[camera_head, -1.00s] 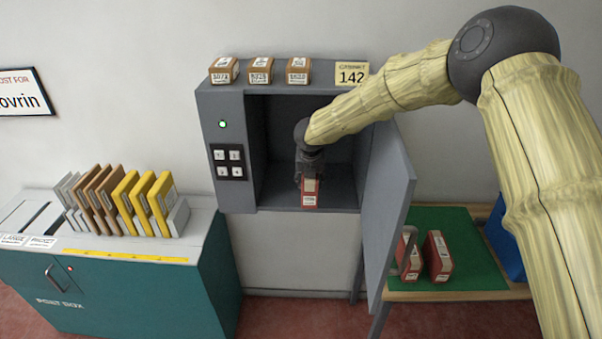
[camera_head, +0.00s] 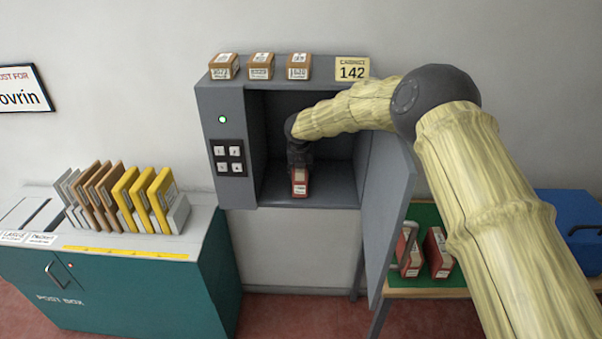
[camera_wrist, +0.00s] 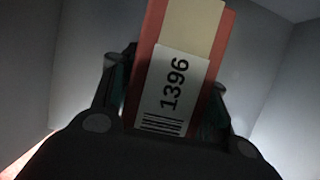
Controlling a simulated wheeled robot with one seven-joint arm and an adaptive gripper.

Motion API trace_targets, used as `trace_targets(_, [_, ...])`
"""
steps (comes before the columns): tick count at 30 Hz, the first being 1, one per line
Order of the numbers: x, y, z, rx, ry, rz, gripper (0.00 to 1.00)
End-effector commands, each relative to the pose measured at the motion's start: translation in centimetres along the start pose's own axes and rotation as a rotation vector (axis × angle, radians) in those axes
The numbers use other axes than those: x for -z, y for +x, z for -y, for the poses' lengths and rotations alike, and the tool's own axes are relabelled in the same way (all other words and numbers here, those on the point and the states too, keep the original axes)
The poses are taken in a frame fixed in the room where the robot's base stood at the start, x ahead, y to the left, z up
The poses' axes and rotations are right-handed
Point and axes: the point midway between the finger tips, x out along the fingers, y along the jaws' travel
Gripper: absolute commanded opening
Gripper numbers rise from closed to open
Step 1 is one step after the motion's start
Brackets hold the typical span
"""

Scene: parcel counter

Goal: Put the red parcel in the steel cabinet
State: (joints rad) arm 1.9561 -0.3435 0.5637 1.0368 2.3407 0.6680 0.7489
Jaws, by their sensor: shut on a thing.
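My gripper (camera_head: 300,162) is shut on the parcel from above. In the wrist view the red parcel (camera_wrist: 190,60) stands between the two fingers (camera_wrist: 165,95), with a white label reading 1396 and a cream strip. The cabinet's grey walls surround it there. The cabinet door (camera_head: 391,225) stands open on the right.
Several small brown boxes (camera_head: 261,67) and a 142 sign (camera_head: 352,69) are on the cabinet top. Two other red parcels (camera_head: 438,253) stand on a green mat (camera_head: 428,215) at right, near a blue box (camera_head: 575,235). A teal post box (camera_head: 120,290) with a rack of envelopes stands left.

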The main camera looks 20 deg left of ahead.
Motion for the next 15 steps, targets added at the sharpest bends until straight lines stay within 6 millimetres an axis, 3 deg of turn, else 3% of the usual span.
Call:
trace_targets(13, [0.27,0.78,0.01,-0.001,0.001,0.001,0.12])
trace_targets(14, [0.26,0.69,0.00,-0.001,0.001,0.001,0.51])
trace_targets(15, [0.26,0.68,0.00,-0.001,0.001,0.001,0.58])
